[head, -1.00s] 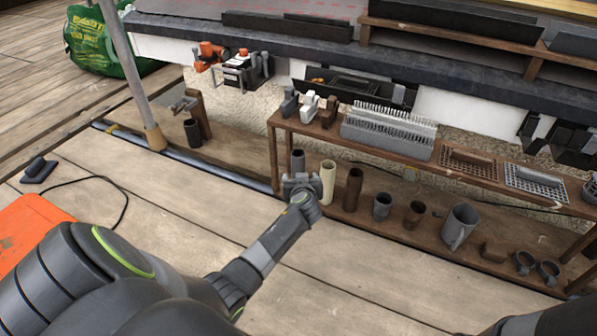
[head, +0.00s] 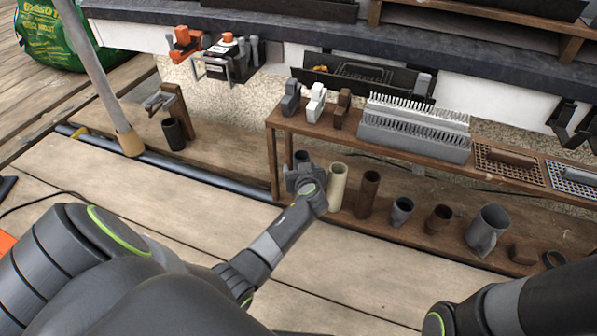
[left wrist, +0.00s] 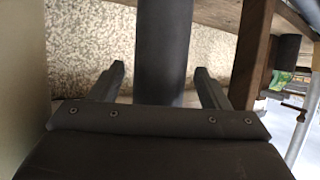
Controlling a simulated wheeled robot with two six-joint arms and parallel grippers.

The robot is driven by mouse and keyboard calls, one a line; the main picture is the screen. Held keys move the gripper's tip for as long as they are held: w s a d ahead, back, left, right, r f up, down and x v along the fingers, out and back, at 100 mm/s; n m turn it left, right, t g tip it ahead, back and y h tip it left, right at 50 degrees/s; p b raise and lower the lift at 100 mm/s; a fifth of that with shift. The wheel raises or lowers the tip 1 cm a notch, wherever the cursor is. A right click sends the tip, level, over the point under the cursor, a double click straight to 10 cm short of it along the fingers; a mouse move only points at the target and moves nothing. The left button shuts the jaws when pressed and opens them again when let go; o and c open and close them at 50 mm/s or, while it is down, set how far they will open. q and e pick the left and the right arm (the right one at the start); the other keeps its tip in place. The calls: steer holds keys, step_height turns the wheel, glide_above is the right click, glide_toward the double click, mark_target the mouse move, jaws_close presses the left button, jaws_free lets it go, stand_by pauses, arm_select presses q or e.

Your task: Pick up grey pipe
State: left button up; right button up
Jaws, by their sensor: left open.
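The dark grey pipe (head: 302,157) stands upright at the left end of the lower shelf. In the head view only its top shows, and my left gripper (head: 303,175) hides the rest. In the left wrist view the pipe (left wrist: 165,50) runs between the two fingers of my left gripper (left wrist: 163,82). The fingers are open, one on each side of it, with a gap showing on both sides. My right gripper is out of view; only part of my right arm shows at the lower right.
A cream pipe (head: 337,187) stands just right of the grey one, then a brown pipe (head: 367,194) and several fittings. A wooden shelf post (head: 273,165) is close on the left. The upper shelf (head: 350,132) overhangs behind. Deck boards in front are clear.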

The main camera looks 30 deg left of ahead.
arm_select(q)
steer(key=shift+w, duration=0.1)
steer(key=shift+r, duration=0.1)
steer(key=c, duration=1.1)
